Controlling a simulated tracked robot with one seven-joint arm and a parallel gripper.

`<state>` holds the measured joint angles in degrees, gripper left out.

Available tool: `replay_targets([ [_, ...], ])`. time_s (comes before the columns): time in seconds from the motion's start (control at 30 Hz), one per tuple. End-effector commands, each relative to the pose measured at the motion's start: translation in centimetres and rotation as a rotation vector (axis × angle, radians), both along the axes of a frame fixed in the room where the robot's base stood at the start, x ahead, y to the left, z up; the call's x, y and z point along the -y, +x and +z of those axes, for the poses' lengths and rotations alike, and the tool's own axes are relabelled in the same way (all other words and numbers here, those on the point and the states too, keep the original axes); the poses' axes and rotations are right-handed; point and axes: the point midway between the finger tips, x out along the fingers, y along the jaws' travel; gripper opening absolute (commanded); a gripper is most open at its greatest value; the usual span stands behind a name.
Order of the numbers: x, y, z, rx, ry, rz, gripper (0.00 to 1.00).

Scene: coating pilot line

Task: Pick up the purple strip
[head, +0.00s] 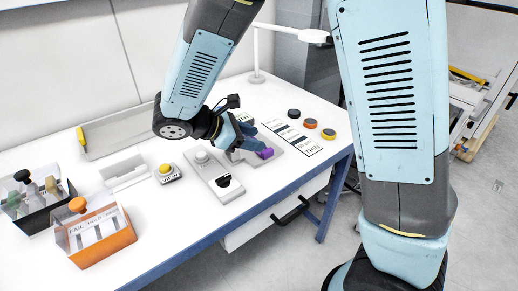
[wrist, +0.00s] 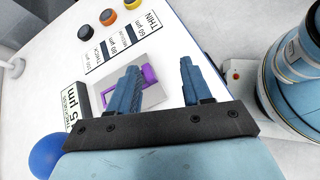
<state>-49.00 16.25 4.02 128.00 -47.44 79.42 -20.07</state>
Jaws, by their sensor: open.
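The purple strip (head: 265,153) lies on a grey plate (head: 291,146) on the white table in the head view. In the wrist view the purple strip (wrist: 150,76) shows on the same plate (wrist: 152,62), partly hidden behind one finger. My gripper (wrist: 160,82) is open, with two blue fingers apart and nothing seen between them. In the head view my gripper (head: 243,142) is low over the plate, close to the strip at its left. I cannot tell whether a finger touches the strip.
A printed thickness card (head: 290,136) with black, orange and yellow discs (head: 310,123) lies right of the plate. A grey device (head: 215,178) stands left. An orange-fronted box (head: 95,232) is at front left. The table's blue front edge (head: 250,208) is near.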

Motion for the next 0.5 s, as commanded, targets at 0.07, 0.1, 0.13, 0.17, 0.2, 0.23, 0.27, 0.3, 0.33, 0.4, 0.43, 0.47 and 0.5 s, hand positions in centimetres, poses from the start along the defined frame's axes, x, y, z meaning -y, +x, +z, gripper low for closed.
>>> replay_targets([
  [0.07,-2.2,-0.2,-1.4,-0.022,-0.074,0.084,0.49],
  [0.1,-3.1,-0.2,-1.9,-0.028,-0.106,0.121,0.49],
  [0.13,-3.7,-0.3,-2.2,-0.032,-0.128,0.146,0.49],
  [0.17,-4.3,-0.3,-2.6,-0.037,-0.148,0.169,0.49],
  [0.2,-5.0,-0.4,-3.0,-0.040,-0.171,0.196,0.49],
  [0.23,-5.4,-0.5,-3.2,-0.043,-0.187,0.213,0.49],
  [0.27,-5.8,-0.5,-3.4,-0.043,-0.200,0.228,0.49],
  [0.3,-6.2,-0.6,-3.7,-0.046,-0.214,0.245,0.49],
  [0.33,-6.4,-0.7,-3.8,-0.047,-0.224,0.254,0.49],
  [0.4,-6.7,-0.7,-4.1,-0.049,-0.237,0.269,0.49],
  [0.43,-6.7,-0.6,-4.2,-0.049,-0.241,0.273,0.49],
  [0.47,-6.6,-0.5,-4.3,-0.050,-0.243,0.275,0.49],
  [0.5,-6.3,-0.3,-4.5,-0.050,-0.244,0.276,0.49],
])
